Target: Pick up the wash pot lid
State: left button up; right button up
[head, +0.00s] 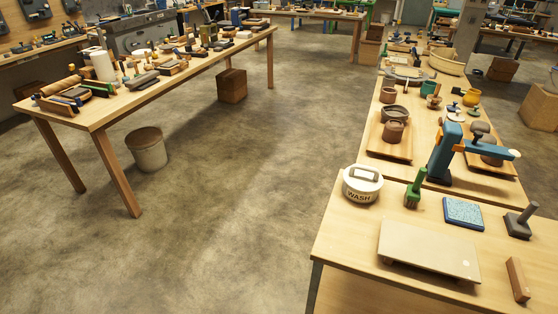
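The wash pot (361,193) is a white round pot marked "WASH" on the near right table, at its far left corner. Its lid (363,175) sits on top and has a raised, pale, squared handle. The pot stands upright and the lid looks seated on it. Neither of my grippers shows in the head view.
A green-handled tool (414,190) stands just right of the pot. A blue pad (463,213), a beige board (429,250), a grey tool (520,221) and a brown block (517,279) share the table (340,242). A blue stand (444,155) rises behind. Open floor (220,230) lies left.

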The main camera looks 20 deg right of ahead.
aim_at(361, 178)
jog(key=i+j, duration=0.3)
jog(key=i, duration=0.15)
jog(key=i+j+u, duration=0.1)
jog(key=i+j, duration=0.15)
jog(key=i, duration=0.2)
jog(key=i+j, duration=0.25)
jog(key=i, duration=0.25)
jog(key=i+z, duration=0.15)
jog(key=z, duration=0.25)
jog(key=i+z, duration=0.2)
jog(key=z, duration=0.25)
jog(key=i+z, duration=0.2)
jog(key=z, duration=0.2)
jog(key=i+j+z, duration=0.15)
jog(key=z, duration=0.3)
jog(key=i+z, duration=0.15)
jog(key=z, duration=0.3)
jog(key=i+z, duration=0.1)
jog(key=z, duration=0.3)
jog(key=i+j+z, duration=0.1)
jog(key=z, duration=0.35)
jog(key=i+j+z, duration=0.1)
jog(key=z, duration=0.35)
